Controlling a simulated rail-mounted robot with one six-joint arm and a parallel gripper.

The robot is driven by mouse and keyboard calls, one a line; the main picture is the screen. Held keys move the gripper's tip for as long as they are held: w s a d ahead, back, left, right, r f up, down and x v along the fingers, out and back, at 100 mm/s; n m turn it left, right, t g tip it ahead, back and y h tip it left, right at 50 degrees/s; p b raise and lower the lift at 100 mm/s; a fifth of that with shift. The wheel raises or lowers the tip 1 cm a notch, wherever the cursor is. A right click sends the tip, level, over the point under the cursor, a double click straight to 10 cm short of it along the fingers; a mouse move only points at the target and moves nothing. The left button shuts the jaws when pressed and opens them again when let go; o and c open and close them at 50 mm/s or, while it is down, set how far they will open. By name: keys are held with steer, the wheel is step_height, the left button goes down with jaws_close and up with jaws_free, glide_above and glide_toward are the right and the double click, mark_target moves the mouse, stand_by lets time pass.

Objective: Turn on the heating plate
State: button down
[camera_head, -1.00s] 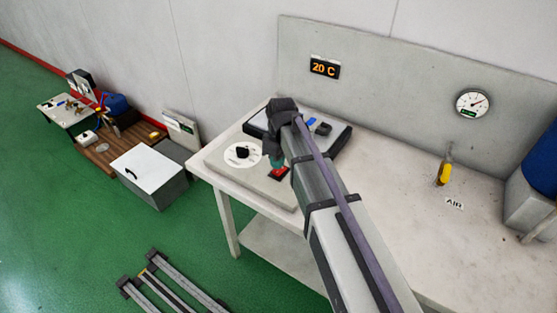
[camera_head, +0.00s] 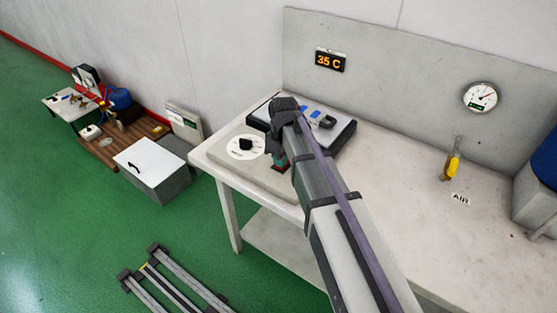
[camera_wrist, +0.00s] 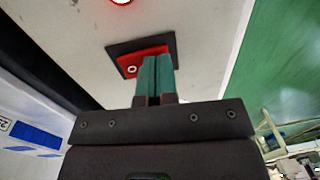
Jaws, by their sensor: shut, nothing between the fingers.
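The heating plate's light grey control panel (camera_head: 224,160) lies on the left part of the pale bench. It carries a white dial with a black knob (camera_head: 245,146) and a red rocker switch in a dark frame (camera_wrist: 130,64). My gripper (camera_head: 278,160) is shut and empty, with its green fingertips (camera_wrist: 157,62) down at the switch, over its near part. They seem to touch it. A red lamp (camera_wrist: 121,2) glows on the panel at the wrist view's top edge. The orange wall display (camera_head: 331,61) reads 35 C. My arm hides part of the panel.
Behind the panel is a dark-edged plate (camera_head: 343,137) bearing blue pieces and a black handle. A pressure gauge (camera_head: 480,97) and a yellow-handled air tool (camera_head: 453,166) are on the right. A blue drum (camera_head: 546,168) stands at the far right. The bench middle right is clear.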

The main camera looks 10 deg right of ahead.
steer(key=shift+w+d+r, duration=0.3)
steer(key=shift+w+d, duration=0.1)
steer(key=shift+p, duration=0.3)
step_height(320, 180, up, 14)
steer(key=s+a+p, duration=0.1)
steer(key=p, duration=1.2)
steer(key=shift+s+p, duration=0.15)
steer(key=shift+p, duration=0.25)
steer(key=shift+a+f, duration=0.1)
steer(key=s+d+m, duration=0.4)
steer(key=s, duration=0.4)
steer(key=s+d+m, duration=0.3)
steer(key=s+m, duration=0.2)
steer(key=s, duration=0.3)
steer(key=shift+s+d+m+t+h, duration=0.25)
steer(key=shift+d+m+t+h, duration=0.05)
steer(key=shift+d+t, duration=0.1)
